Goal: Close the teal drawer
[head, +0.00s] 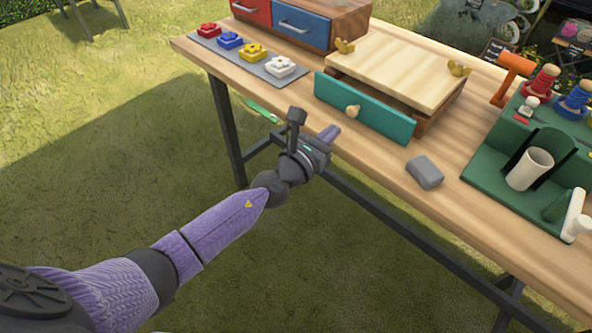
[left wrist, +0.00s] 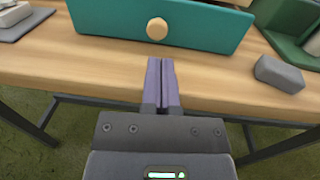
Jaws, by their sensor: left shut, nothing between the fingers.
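The teal drawer (head: 365,108) has a round wooden knob (head: 352,112) and stands pulled out from a small wooden cabinet (head: 400,68) on the table. A gap shows between its teal front and the cabinet's top. In the left wrist view the teal front (left wrist: 200,22) lies straight ahead, with the knob (left wrist: 157,28) just beyond my fingertips. My left gripper (head: 332,132) is shut and empty at the table's front edge, apart from the drawer; its fingers also show in the left wrist view (left wrist: 161,60). My right gripper is not in view.
A grey block (head: 424,172) lies right of the drawer on the wooden table (head: 375,160). A green stand (head: 482,172) with spools and a white cup is further right. A grey mat (head: 225,52) with several coloured flower pieces lies left, before red and blue drawers (head: 301,24).

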